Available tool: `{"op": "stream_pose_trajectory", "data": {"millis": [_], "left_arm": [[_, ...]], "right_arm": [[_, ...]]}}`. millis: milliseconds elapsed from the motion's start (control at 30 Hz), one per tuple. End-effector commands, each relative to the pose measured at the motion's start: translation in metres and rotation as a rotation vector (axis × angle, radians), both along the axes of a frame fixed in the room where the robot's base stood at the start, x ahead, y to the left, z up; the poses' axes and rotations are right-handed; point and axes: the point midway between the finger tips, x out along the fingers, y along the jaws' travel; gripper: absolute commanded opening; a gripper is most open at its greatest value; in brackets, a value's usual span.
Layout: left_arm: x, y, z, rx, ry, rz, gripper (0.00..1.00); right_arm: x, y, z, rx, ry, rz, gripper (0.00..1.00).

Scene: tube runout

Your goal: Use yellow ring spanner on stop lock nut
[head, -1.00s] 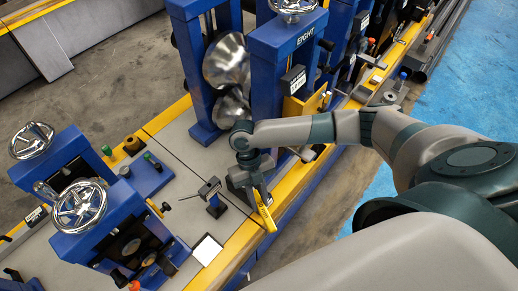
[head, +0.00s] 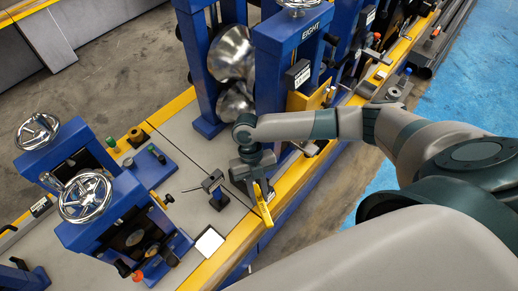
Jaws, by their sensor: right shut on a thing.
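The yellow ring spanner (head: 263,213) is in my right gripper (head: 259,187), in the middle of the head view. It hangs down at a slight tilt over the yellow front edge of the machine bed. My right gripper is shut on it, and the gripper hides its upper part. A small dark stop-like post (head: 215,190) with a thin rod pointing left stands on the grey bed, left of the gripper and apart from the spanner. I cannot make out the stop lock nut. My left gripper is not in view.
A blue stand marked EIGHT (head: 283,65) with shiny rolls (head: 232,55) rises behind my right gripper. A blue stand with chrome handwheels (head: 85,196) is at the left. A white card (head: 208,242) lies near the front edge. The grey bed (head: 185,150) between the stands is largely clear.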

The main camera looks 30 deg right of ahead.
Motion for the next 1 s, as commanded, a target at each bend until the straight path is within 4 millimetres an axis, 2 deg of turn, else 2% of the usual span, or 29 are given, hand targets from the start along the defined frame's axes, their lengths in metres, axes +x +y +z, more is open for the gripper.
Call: {"op": "stream_pose_trajectory", "data": {"millis": [1000], "left_arm": [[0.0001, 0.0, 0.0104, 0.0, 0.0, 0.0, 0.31]], "right_arm": [[0.0003, -0.0003, 0.0092, -0.004, -0.027, 0.0, 0.0]]}}
